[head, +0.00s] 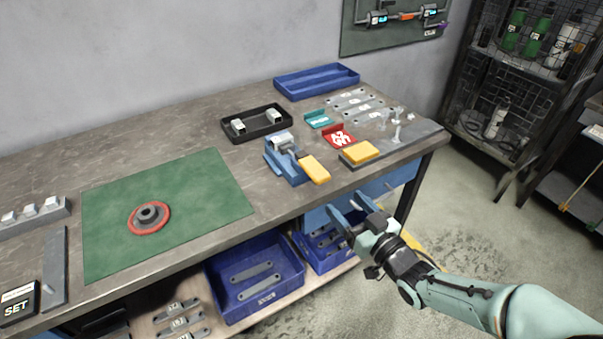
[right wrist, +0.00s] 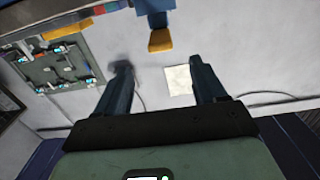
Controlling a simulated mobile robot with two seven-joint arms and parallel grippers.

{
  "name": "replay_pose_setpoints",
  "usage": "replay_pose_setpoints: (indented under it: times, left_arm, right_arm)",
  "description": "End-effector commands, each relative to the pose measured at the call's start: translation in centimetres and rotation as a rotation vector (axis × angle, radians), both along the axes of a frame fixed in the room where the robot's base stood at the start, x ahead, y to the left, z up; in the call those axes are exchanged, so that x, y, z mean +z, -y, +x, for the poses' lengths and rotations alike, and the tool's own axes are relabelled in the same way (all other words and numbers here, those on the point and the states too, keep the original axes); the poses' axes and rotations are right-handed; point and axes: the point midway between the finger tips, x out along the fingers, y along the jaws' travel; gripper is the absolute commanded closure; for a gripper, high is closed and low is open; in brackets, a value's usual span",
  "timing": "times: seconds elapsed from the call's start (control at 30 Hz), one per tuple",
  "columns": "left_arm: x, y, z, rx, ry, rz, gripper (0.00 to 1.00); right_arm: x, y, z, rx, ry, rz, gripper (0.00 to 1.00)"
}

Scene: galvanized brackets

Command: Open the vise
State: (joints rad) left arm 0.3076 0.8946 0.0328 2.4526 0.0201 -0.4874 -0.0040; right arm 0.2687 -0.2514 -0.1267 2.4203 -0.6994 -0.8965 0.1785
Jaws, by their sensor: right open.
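The blue vise (head: 284,163) stands near the front edge of the workbench, with a grey metal part at its top. A yellow handle (head: 315,169) sticks out from its front right side. My right gripper (head: 343,203) is open and empty, in front of the bench edge, apart from the handle and below and right of it in the head view. In the right wrist view, a yellow piece (right wrist: 160,40) on a blue part, probably the vise handle, shows beyond the open fingers (right wrist: 158,64). Whether the vise jaws hold anything is unclear. My left gripper is out of view.
A grey plate with a yellow block (head: 359,152) lies right of the vise. A red labelled holder (head: 339,136) and a black tray (head: 256,122) are behind. Blue bins (head: 256,277) sit on the lower shelf. The green mat (head: 165,208) holds a red-rimmed round part.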

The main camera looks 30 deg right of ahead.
Motion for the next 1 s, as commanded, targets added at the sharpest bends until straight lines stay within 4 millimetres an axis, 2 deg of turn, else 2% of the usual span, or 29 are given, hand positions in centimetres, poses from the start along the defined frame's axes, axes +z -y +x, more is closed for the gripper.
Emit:
replay_pose_setpoints:
  times: [0.13,0.23,0.5,0.7,0.83,1.0]
  left_arm:
    - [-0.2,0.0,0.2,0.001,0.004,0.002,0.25]
    - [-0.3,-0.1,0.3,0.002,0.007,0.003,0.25]
    - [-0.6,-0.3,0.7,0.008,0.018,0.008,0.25]
    - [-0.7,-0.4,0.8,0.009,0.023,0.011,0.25]
    - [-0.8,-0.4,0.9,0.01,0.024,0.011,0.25]
    - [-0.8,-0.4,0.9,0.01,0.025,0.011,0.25]
  right_arm:
    - [0.7,0.0,0.5,0.004,0.023,-0.009,0.3]
    - [0.7,-0.1,1.9,0.005,0.022,-0.008,0.3]
    - [0.6,-0.6,7.6,0.005,0.02,-0.006,0.3]
    - [0.6,-0.8,11.1,0.003,0.02,-0.007,0.3]
    - [0.6,-0.9,12.5,0.003,0.019,-0.008,0.3]
    - [0.7,-1.0,13.1,0.003,0.019,-0.007,0.3]
